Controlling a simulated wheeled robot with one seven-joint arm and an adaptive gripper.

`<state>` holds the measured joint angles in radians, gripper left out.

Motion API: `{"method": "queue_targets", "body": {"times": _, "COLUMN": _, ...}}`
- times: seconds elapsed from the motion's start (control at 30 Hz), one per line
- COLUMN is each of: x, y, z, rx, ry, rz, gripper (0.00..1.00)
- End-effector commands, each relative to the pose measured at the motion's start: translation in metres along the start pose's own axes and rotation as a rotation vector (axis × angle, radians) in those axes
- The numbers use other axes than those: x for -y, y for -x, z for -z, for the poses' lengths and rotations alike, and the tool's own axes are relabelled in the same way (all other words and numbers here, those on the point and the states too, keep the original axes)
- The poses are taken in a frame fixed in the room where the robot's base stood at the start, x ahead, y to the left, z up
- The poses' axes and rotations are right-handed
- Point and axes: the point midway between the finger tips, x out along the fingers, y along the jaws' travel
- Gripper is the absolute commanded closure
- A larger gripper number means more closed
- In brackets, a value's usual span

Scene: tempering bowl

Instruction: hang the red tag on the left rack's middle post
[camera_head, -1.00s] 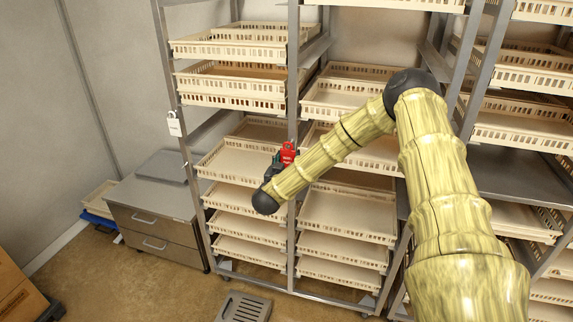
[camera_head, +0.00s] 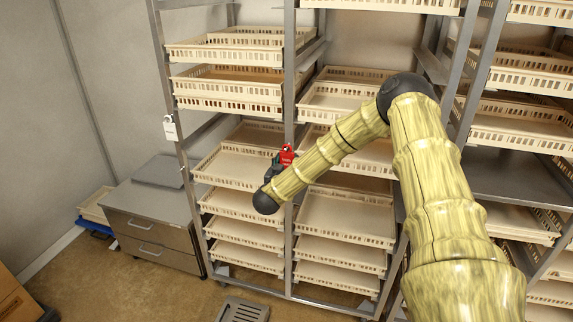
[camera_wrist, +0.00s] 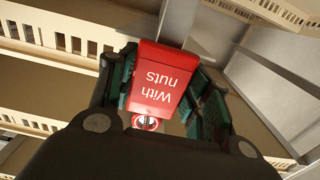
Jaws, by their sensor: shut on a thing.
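The red tag (camera_wrist: 158,85) is held between the green-padded fingers of my gripper (camera_wrist: 165,95) in the wrist view. It reads "With nuts", upside down in that picture. In the head view the tag (camera_head: 287,154) shows just above my gripper (camera_head: 277,163), in front of the left rack's middle post (camera_head: 290,100). In the wrist view a grey metal upright (camera_wrist: 178,22) lies just beyond the tag's far end. I cannot tell whether the tag touches the post. The tag's lower part is partly hidden by the gripper.
A white tag (camera_head: 170,128) hangs on the left rack's left post. Cream trays (camera_head: 240,170) fill the rack on both sides of the middle post. A grey drawer cabinet (camera_head: 150,215) stands at left. A floor grate (camera_head: 243,311) lies in front.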

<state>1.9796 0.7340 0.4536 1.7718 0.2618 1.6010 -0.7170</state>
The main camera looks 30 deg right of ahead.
Motion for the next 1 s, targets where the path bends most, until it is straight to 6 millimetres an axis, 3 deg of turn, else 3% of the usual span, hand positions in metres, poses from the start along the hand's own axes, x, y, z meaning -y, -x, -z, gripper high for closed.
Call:
{"method": "queue_targets", "body": {"times": 0.47, "x": 0.0, "y": 0.0002, "z": 0.0, "rx": 0.0, "ry": 0.0, "rz": 0.0, "gripper": 0.72}}
{"method": "queue_targets", "body": {"times": 0.5, "x": 0.0, "y": 0.0002, "z": 0.0, "rx": 0.0, "ry": 0.0, "rz": 0.0, "gripper": 0.48}}
{"method": "queue_targets", "body": {"times": 0.63, "x": 0.0, "y": 0.0002, "z": -0.0001, "rx": 0.0, "ry": 0.0, "rz": 0.0, "gripper": 0.26}}
{"method": "queue_targets", "body": {"times": 1.0, "x": 0.0001, "y": 0.0023, "z": -0.0003, "rx": 0.0, "ry": 0.001, "rz": 0.0, "gripper": 0.26}}
